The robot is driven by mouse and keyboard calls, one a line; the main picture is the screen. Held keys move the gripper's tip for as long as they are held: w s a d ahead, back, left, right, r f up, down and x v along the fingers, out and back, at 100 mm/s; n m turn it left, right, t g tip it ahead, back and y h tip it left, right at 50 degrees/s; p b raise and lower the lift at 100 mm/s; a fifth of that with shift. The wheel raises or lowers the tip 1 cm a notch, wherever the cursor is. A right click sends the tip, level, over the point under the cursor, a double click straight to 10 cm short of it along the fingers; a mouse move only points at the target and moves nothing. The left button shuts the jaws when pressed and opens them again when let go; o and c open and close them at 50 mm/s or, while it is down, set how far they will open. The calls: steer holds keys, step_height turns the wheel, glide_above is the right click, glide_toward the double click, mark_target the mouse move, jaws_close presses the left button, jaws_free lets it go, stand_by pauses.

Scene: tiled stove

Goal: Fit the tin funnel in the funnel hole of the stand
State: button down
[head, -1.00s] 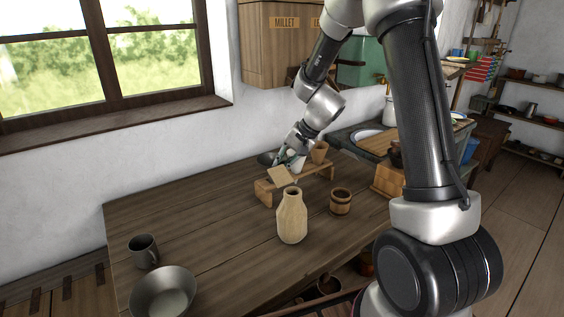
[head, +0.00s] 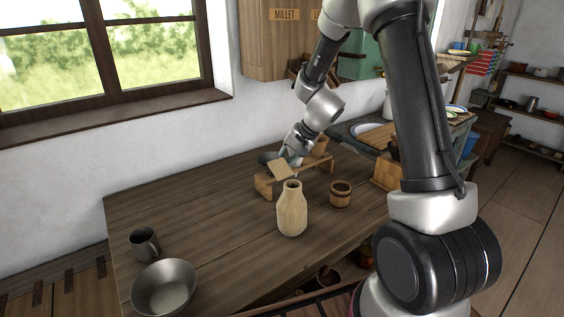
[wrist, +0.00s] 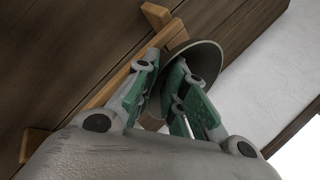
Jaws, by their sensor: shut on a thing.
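The tin funnel is a grey, wide-rimmed cone (wrist: 208,58) between my gripper's fingers in the wrist view. In the head view its dark grey bowl (head: 266,158) shows just left of the fingers. My gripper (wrist: 165,68) is shut on the funnel; the green-padded fingers hide its narrow part. In the head view my gripper (head: 288,157) is at the stand's back side. The stand (head: 264,188) is a low wooden bench on the table; its plank (wrist: 112,84) runs diagonally behind the fingers in the wrist view. The funnel hole is hidden, and I cannot tell whether the funnel touches the stand.
A wooden cup (head: 320,147) is right of my gripper. A pale bottle (head: 292,210) and a small wooden tub (head: 340,195) stand in front. A mug (head: 144,243) and metal bowl (head: 164,288) are at left; the table's middle-left is clear.

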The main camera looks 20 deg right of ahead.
steer(key=shift+f, duration=0.35)
steer(key=c, duration=1.4)
jaws_free()
steer(key=v, duration=1.2)
steer(key=shift+s, duration=0.1)
